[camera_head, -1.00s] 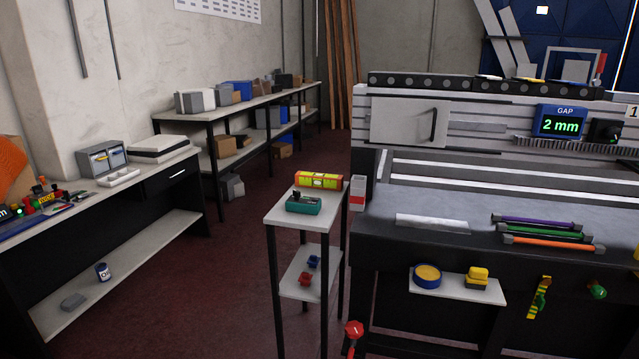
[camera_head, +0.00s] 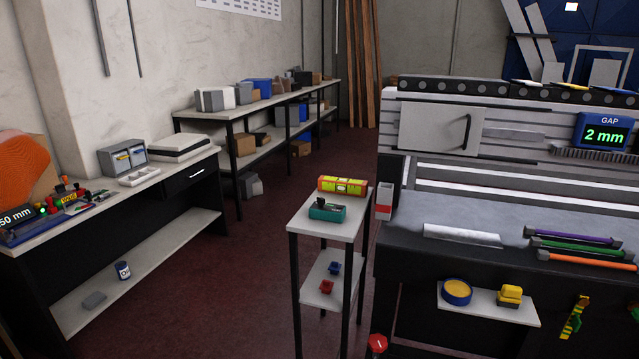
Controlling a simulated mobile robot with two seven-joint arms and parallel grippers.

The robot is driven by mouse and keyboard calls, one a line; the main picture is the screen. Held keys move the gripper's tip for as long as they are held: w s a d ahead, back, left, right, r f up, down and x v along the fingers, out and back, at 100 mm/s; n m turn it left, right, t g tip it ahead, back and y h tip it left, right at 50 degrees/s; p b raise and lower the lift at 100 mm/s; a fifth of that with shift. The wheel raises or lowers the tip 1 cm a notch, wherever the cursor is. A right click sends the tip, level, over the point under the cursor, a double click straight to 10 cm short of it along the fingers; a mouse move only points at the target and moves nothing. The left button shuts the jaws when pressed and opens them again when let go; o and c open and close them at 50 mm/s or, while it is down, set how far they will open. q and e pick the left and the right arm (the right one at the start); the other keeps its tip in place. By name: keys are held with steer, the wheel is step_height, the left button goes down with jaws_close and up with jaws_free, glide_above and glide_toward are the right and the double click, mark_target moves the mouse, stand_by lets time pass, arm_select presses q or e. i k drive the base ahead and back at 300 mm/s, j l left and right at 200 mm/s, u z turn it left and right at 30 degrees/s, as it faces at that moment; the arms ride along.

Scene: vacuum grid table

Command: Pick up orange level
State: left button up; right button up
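The orange level (camera_head: 342,185) is an orange bar with yellow-green faces and a vial window. It lies on the top shelf of a small two-tier stand (camera_head: 352,224) near the middle of the view. A teal tool or box (camera_head: 327,212) with dark parts on top lies just in front of it, close by. Neither of my grippers is in view.
The big grid machine table (camera_head: 420,256) stands right of the stand, with a small shelf (camera_head: 488,306) on its front. A long workbench (camera_head: 130,197) runs along the left. Open dark red floor (camera_head: 230,290) lies between bench and stand.

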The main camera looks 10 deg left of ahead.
mark_target(339, 186)
steer(key=i+j+u, duration=0.6)
steer(key=u, duration=0.15)
steer(key=i+j+u, duration=0.25)
steer(key=i+u, duration=0.55)
